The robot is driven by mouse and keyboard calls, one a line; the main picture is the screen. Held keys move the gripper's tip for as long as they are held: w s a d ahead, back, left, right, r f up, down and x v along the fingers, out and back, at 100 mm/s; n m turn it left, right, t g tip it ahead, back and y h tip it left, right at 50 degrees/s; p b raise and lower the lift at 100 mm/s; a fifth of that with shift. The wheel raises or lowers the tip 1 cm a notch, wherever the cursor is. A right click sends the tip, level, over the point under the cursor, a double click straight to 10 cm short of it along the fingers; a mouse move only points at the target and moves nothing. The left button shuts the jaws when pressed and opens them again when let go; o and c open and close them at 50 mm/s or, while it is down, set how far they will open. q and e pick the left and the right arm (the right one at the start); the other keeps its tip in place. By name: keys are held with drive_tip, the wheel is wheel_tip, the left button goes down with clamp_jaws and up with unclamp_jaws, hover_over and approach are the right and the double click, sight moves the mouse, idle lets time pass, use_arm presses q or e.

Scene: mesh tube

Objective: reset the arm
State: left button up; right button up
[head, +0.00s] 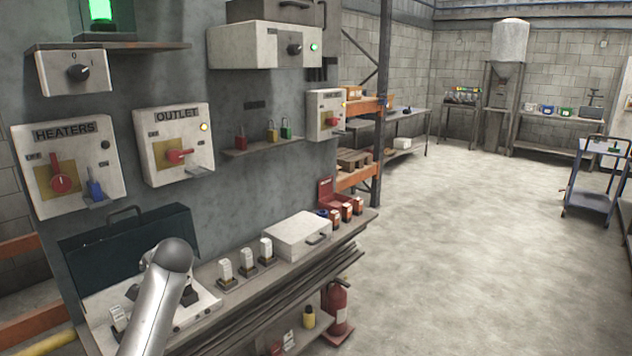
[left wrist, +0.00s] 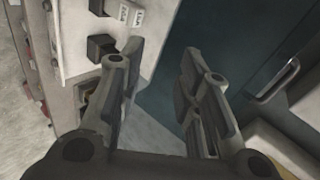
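My left arm (head: 160,290) rises from the bottom edge in the head view, with its rounded joint in front of the open dark case on the bench. My left gripper (left wrist: 160,68) shows in the left wrist view with its two dark fingers spread apart and nothing between them. Beyond the fingers are a pale panel with black blocks and a dark teal surface. In the head view the arm hides part of the case (head: 130,238), and I cannot make out the gripper clearly there. My right gripper is in neither view.
The bench (head: 250,300) holds a white box (head: 298,236) and several small white-topped items. Above it, the HEATERS panel (head: 70,165) and OUTLET panel (head: 175,145) are on the grey wall. A fire extinguisher (head: 337,312) stands below the bench end. Open floor (head: 480,240) lies to the right.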

use_arm(q)
drive_tip(key=s+d+f+n+g+h, duration=0.15)
drive_tip(key=s+d+f, duration=0.35)
drive_tip(key=s+f, duration=0.55)
drive_tip(key=s+d+f+n+h, duration=0.1)
drive_tip(key=s+d+f+h, duration=0.3)
drive_tip(key=s+f, duration=0.65)
drive_tip(key=s+d+f+n+g+h, duration=0.1)
drive_tip(key=s+d, duration=0.4)
drive_tip(key=s, duration=0.8)
drive_tip(key=s+d+n+g+h, duration=0.15)
drive_tip(key=s+d, duration=0.25)
drive_tip(key=s, duration=0.9)
wheel_tip(320, 180, down, 26)
drive_tip(key=s+g, duration=0.1)
drive_tip(key=g, duration=0.1)
drive_tip(key=s+a+f, duration=0.2)
drive_tip(key=s+f, duration=1.4)
drive_tip(key=shift+s+a+g, duration=0.35)
drive_tip(key=shift+g, duration=0.05)
